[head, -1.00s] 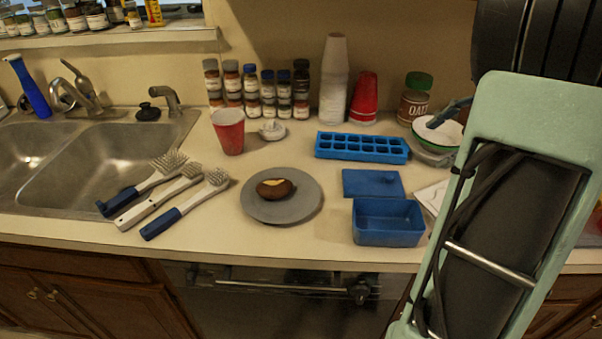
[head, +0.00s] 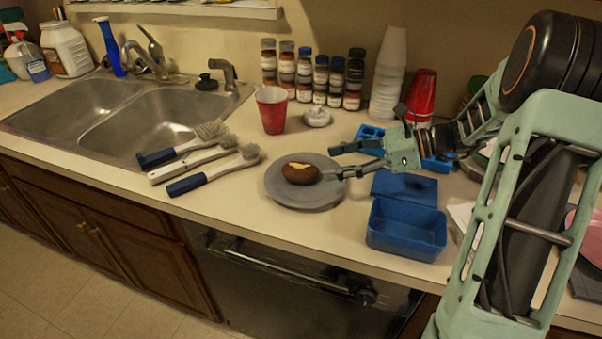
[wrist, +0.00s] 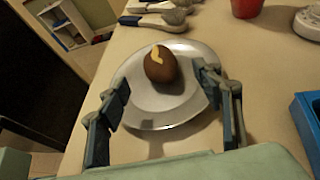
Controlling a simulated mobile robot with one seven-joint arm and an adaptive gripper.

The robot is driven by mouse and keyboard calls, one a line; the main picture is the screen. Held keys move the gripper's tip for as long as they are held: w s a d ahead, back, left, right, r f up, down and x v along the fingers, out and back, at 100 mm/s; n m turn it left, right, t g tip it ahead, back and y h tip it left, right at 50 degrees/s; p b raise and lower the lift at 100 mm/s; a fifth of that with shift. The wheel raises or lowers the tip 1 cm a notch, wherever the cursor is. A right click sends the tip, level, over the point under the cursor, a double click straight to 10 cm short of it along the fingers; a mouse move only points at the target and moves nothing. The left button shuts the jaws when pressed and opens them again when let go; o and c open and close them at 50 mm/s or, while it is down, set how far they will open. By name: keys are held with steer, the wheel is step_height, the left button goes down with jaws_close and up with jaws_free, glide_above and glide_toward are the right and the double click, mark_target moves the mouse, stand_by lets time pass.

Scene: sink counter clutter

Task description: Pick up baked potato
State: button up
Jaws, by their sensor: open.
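The baked potato (head: 300,173) is brown with a pale yellow split on top. It lies on a round grey plate (head: 305,196) on the counter. In the wrist view the potato (wrist: 161,66) sits toward the far part of the plate (wrist: 150,118), ahead of my fingers. My gripper (head: 334,162) comes in from the right, with its fingertips over or near the right edge of the plate. In the wrist view my gripper (wrist: 163,82) is open, one finger on each side, with nothing between the tips but the view of the plate and potato.
Several brushes (head: 205,155) lie left of the plate by the sink (head: 130,115). A red cup (head: 271,110) stands behind it. A blue container (head: 405,228), its lid (head: 405,188) and an ice tray (head: 370,134) lie to the right, under or beside my arm.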

mark_target(310, 169)
steer(key=x, duration=0.9)
steer(key=shift+s+d+f, duration=0.15)
steer(key=shift+f, duration=0.15)
steer(key=shift+c, duration=0.7)
steer(key=c, duration=1.2)
steer(key=shift+r, duration=0.1)
